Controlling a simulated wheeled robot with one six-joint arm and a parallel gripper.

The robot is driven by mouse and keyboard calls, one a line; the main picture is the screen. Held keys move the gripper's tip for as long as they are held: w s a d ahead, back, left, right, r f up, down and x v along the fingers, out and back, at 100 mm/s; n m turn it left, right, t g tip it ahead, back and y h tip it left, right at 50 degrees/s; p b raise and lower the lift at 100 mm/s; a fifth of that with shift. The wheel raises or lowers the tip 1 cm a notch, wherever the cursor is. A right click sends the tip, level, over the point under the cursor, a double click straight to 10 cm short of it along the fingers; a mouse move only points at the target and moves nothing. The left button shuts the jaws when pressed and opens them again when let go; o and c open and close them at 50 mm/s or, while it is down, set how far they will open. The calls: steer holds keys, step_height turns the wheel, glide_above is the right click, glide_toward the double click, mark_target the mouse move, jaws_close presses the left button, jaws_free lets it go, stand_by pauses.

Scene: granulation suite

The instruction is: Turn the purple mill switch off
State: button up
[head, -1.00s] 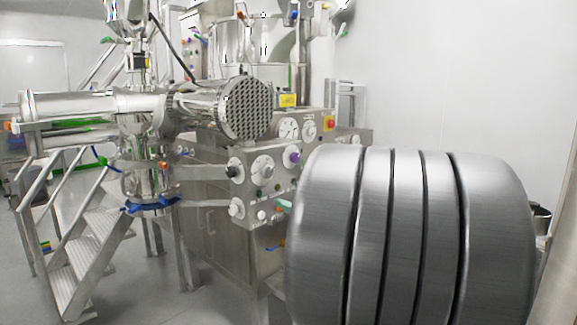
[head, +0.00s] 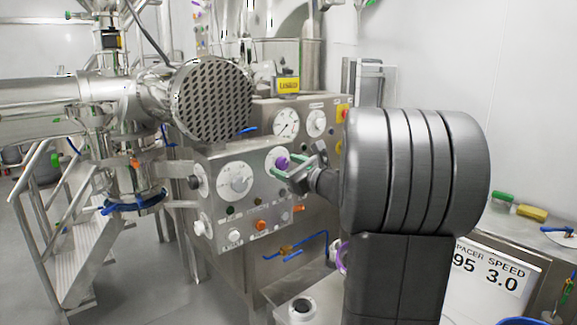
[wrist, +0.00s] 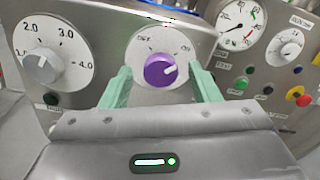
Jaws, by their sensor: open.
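The purple mill switch (wrist: 160,70) is a round knob on a white dial plate marked OFF at upper left and ON at upper right. In the head view the purple switch (head: 282,163) is on the upper right of the steel control panel (head: 216,162), partly behind my gripper (head: 298,168). In the wrist view my gripper (wrist: 160,72) is open, with one pale green finger left and one right of the knob. Gaps show between knob and fingers. I cannot tell how far the tips are from the panel.
A grey numbered dial (wrist: 41,61) is left of the switch. Gauges (wrist: 239,30) and a red emergency button (wrist: 304,100) on yellow are to the right.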

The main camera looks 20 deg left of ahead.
steer(key=c, duration=1)
